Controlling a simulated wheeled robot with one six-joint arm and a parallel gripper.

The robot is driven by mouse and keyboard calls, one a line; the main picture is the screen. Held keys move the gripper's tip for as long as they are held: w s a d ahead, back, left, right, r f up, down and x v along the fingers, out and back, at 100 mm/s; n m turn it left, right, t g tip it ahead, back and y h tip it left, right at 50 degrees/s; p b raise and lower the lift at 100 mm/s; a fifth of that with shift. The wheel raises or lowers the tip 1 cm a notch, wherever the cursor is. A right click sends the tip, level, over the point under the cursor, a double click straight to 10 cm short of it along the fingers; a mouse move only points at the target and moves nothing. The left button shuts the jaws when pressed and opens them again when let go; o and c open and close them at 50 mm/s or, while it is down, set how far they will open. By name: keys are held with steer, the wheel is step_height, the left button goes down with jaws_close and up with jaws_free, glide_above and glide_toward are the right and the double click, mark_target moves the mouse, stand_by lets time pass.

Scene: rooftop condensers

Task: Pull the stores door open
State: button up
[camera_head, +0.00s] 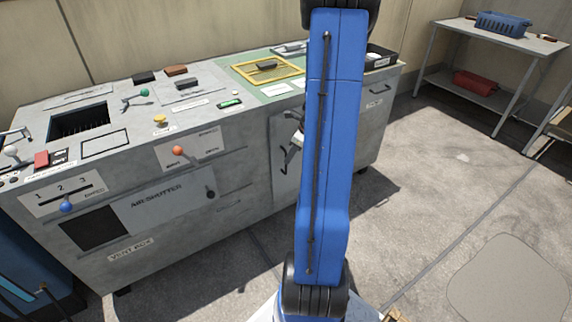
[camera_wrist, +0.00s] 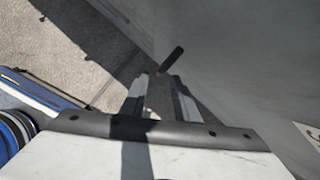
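The cabinet's front has a pale door panel (camera_head: 281,178) just left of my arm, which I take for the stores door; it looks shut, and my arm hides its right part. A dark bar handle (camera_wrist: 172,60) shows in the wrist view against the grey front. My gripper (camera_wrist: 159,96) has its two fingers apart, with nothing clearly held between them. The handle lies just beyond the fingertips, near the gap; I cannot tell whether they touch. In the head view my gripper (camera_head: 294,142) is mostly hidden behind my blue arm, close to the cabinet front.
The grey cabinet (camera_head: 130,248) carries several levers, knobs and trays. A dark tray (camera_head: 381,57) is at its right end. A metal table (camera_head: 487,36) with a blue basket (camera_head: 503,24) and a red bin (camera_head: 475,83) stands at the back right. The concrete floor (camera_head: 430,195) to the right is clear.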

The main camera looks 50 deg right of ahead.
mark_target(286, 172)
steer(key=shift+x, duration=3)
jaws_close()
